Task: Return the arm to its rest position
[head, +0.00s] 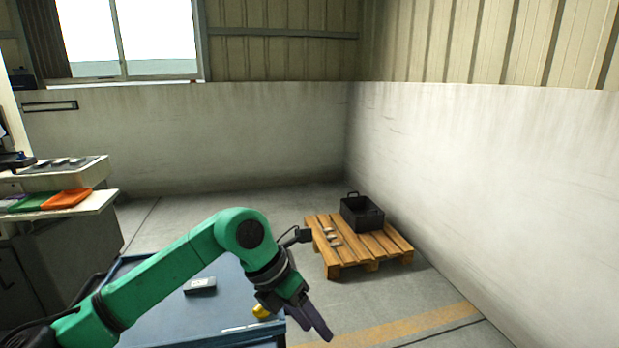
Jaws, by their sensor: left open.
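My left arm, green with dark joints, comes in from the lower left and bends at a raised elbow above a blue cart top. My left gripper (316,322) hangs at the arm's end, pointing down and to the right, just past the cart's right edge. Its dark fingers are open, and I see nothing between them. My right gripper is not in the picture.
The blue cart top (225,295) holds a small grey block (200,286) and a yellow item (262,311) close to my left gripper. A wooden pallet (395,246) with a black crate (361,213) stands beyond. A machine with coloured trays (67,199) is at left.

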